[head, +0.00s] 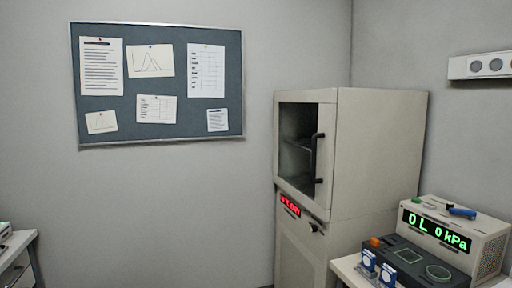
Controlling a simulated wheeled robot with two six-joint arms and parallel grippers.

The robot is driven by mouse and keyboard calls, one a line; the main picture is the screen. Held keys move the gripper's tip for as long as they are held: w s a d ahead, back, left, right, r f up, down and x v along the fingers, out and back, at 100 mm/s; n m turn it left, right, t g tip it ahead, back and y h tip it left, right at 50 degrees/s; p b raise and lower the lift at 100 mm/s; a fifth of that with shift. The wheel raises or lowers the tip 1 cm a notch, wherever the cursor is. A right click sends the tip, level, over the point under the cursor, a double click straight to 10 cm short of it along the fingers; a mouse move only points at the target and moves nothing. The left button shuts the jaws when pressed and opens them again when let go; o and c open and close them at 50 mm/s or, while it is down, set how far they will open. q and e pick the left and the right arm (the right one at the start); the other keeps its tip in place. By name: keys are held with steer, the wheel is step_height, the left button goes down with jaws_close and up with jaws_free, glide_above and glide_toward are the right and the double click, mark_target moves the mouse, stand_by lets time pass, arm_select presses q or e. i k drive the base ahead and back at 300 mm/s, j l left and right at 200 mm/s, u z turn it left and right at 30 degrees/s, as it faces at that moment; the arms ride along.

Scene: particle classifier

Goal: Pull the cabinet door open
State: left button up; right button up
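A tall beige cabinet (375,150) stands in the room's corner, right of the middle in the head view. Its upper door has a dark glass window (296,145) and looks shut. A black vertical bar handle (315,157) sits on the door's right side. Shelves show dimly behind the glass. Below the door are a red lit display (290,205) and a small dark knob or latch (316,228). Neither of my grippers shows in the head view.
At the lower right, a bench (350,271) holds a device with a green display (436,230), a dark unit (412,262) and small blue-and-white items (387,274). A white furniture corner (20,240) shows at lower left. Open space lies left of the cabinet.

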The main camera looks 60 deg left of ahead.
mark_target(320, 206)
steer(key=u, duration=1.55)
